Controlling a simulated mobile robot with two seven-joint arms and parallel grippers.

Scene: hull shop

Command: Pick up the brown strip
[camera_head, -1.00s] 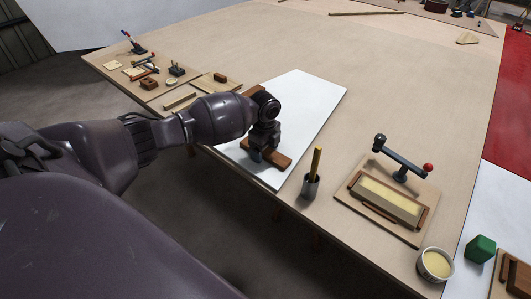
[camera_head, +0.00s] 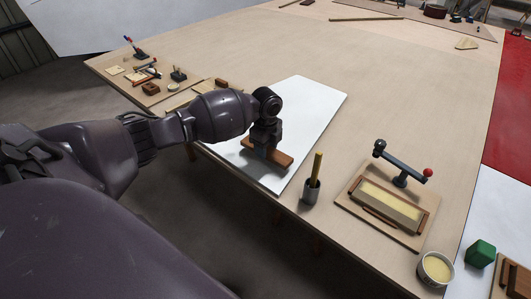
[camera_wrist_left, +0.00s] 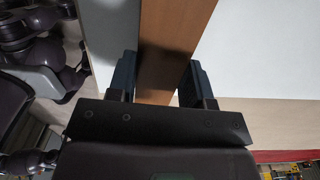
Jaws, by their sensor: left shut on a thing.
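The brown strip (camera_head: 282,159) is a flat wooden bar. In the head view it is over the near part of the white sheet, with a soft shadow on the sheet beside it. My left gripper (camera_head: 263,149) reaches down over it and is shut on its middle part. In the left wrist view the strip (camera_wrist_left: 172,35) runs between the two dark fingers of the left gripper (camera_wrist_left: 158,78). The gripper body hides part of the strip. The strip looks slightly above the sheet. My right gripper is in neither view.
The white sheet (camera_head: 310,105) lies on the large wooden table (camera_head: 400,85). Right of it stand a cup with a yellow stick (camera_head: 312,190), a board with a lever clamp (camera_head: 385,210) and a round tub (camera_head: 435,267). Small tools lie at left. The table's middle is clear.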

